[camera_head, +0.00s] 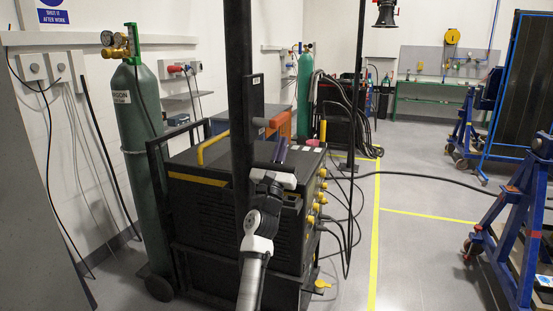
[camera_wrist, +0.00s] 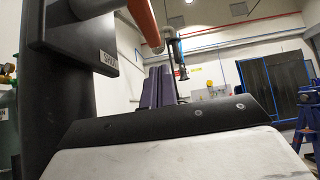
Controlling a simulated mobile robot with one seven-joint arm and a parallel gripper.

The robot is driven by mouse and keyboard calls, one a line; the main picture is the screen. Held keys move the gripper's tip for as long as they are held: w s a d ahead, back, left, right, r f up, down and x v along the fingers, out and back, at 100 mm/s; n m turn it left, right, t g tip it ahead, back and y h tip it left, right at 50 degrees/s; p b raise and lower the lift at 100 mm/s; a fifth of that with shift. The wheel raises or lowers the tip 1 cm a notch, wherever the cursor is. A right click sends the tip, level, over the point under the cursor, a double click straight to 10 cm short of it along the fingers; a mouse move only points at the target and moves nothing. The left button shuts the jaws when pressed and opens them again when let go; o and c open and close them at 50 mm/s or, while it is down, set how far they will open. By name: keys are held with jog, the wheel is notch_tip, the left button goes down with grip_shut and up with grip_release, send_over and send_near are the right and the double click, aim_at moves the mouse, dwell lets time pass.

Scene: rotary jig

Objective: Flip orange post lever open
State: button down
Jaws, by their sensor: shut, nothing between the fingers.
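The orange lever (camera_head: 280,119) sticks out to the right from a dark bracket (camera_head: 257,98) on a tall black post (camera_head: 239,60). In the wrist view the lever (camera_wrist: 144,22) runs down from the top edge, beside the bracket (camera_wrist: 85,35) with its small label. My gripper (camera_head: 282,145) has purple fingers and is shut and empty. It appears just below the lever in the head view. In the wrist view the fingers (camera_wrist: 159,72) point away from the camera, with their tips close to the lever's lower end in the picture. I cannot tell whether they touch it.
A black welding machine (camera_head: 205,215) with a yellow handle stands behind my arm. A green gas cylinder (camera_head: 137,150) stands to its left. Blue frames (camera_head: 510,215) are at the right. The floor (camera_head: 420,250) between is mostly clear.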

notch_tip(320, 180, up, 3)
jog(key=shift+s+a+r+p, duration=0.1)
jog(key=shift+r+p, duration=0.05)
jog(key=shift+p, duration=0.5)
jog(key=b, duration=0.4)
jog(key=shift+f+t, duration=0.25)
jog(key=shift+t, duration=0.05)
jog(key=shift+r+b, duration=0.3)
jog(key=shift+b, duration=0.3)
